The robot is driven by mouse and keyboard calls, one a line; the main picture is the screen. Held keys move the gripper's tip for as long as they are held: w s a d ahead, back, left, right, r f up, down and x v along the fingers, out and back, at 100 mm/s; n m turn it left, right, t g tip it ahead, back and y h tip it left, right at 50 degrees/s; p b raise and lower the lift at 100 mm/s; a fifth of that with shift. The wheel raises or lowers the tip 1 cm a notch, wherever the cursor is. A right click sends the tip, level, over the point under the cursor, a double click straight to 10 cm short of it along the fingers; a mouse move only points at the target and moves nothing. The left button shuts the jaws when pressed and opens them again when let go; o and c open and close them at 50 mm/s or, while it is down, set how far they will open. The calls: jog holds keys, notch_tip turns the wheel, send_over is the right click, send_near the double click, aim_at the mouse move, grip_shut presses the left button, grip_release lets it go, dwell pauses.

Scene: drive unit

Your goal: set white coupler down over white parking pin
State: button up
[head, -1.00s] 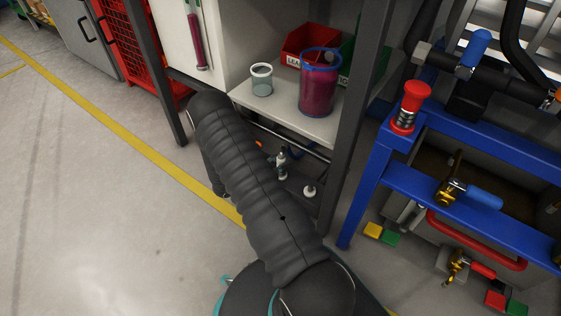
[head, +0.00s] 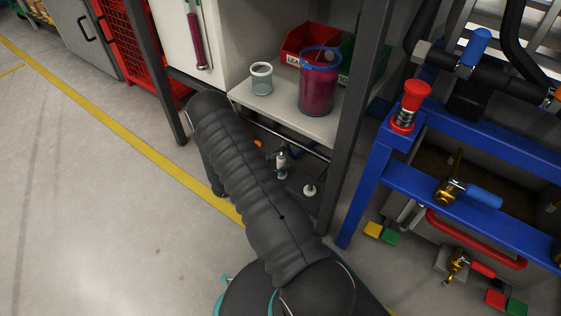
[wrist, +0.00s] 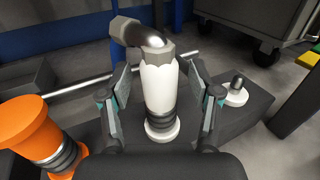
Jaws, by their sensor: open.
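My gripper (wrist: 160,82) is open, with one finger on each side of the coupler and gaps between. In the head view the white coupler (head: 281,164) shows small beside my arm, which hides my gripper.
An orange coupler (wrist: 38,131) stands close on the left. A bare pin on a white disc (wrist: 236,97) is to the right. In the head view, a shelf (head: 290,122) with a grey cup (head: 261,79) and a purple container (head: 318,88) stands above, with a dark post (head: 352,130) beside it.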

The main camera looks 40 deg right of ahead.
jog(key=w+a, duration=0.1)
jog(key=a, duration=1)
jog(key=shift+a, duration=0.35)
